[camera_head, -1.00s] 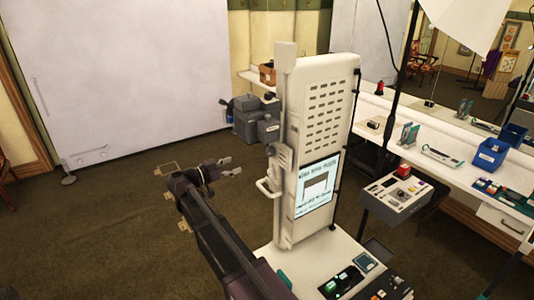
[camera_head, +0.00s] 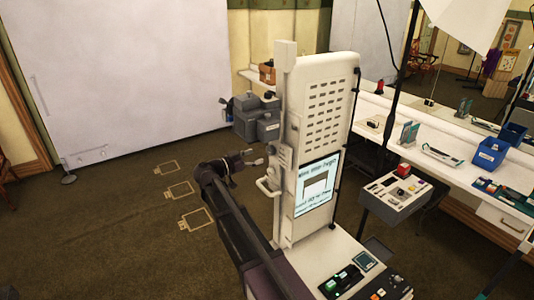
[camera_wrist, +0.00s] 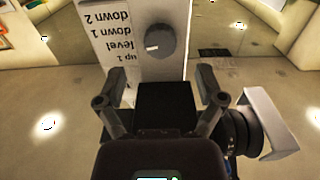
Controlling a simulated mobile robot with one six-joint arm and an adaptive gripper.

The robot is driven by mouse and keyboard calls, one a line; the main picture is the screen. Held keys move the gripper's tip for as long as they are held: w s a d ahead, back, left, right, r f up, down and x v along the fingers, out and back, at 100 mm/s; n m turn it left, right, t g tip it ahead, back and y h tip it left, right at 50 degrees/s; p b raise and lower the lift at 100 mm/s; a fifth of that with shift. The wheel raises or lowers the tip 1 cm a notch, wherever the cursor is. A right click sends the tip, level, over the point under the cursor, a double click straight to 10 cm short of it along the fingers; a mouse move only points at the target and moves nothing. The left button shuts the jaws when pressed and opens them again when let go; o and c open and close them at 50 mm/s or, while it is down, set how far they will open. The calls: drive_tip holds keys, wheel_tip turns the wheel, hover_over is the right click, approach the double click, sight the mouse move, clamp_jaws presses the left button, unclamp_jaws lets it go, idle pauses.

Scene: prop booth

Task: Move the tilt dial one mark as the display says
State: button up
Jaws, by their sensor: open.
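The tilt dial (camera_wrist: 161,42) is a round dark grey knob with a short white mark on its left side, in the wrist view. The label strip (camera_wrist: 115,45) beside it reads upside down: down 2, down 1, level, up 1. The mark points left, roughly toward level. My gripper (camera_wrist: 158,78) is open and empty, its fingers short of the dial and on either side of its line. In the head view my gripper (camera_head: 253,157) is close to the left side of the tall white unit. The display (camera_head: 317,184) shows a pale shape with text too blurred to read.
A white handle (camera_head: 268,188) juts from the unit below my gripper.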

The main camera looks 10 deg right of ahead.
sight(268, 152)
drive_tip(key=shift+x, duration=2.65)
drive_tip(key=c, duration=1.2)
